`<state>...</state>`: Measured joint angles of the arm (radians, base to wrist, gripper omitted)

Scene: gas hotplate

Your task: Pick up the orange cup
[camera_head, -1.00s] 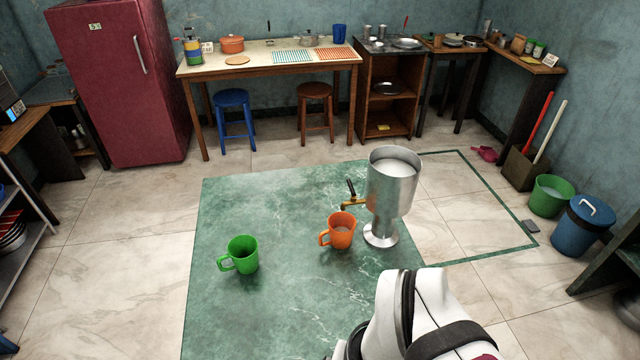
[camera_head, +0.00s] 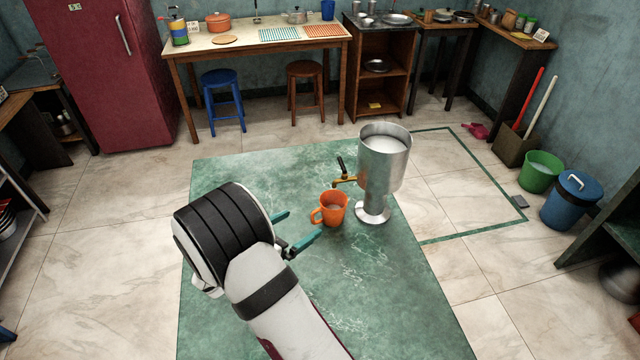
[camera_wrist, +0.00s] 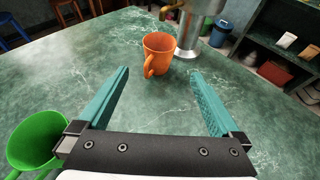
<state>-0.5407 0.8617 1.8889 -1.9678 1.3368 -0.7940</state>
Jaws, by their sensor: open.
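A green cup (camera_wrist: 38,138) is close beside my gripper at the lower left of the wrist view; my arm hides it in the head view. The tall dispenser stands close right of the orange cup. The counter in front of the cup is clear.

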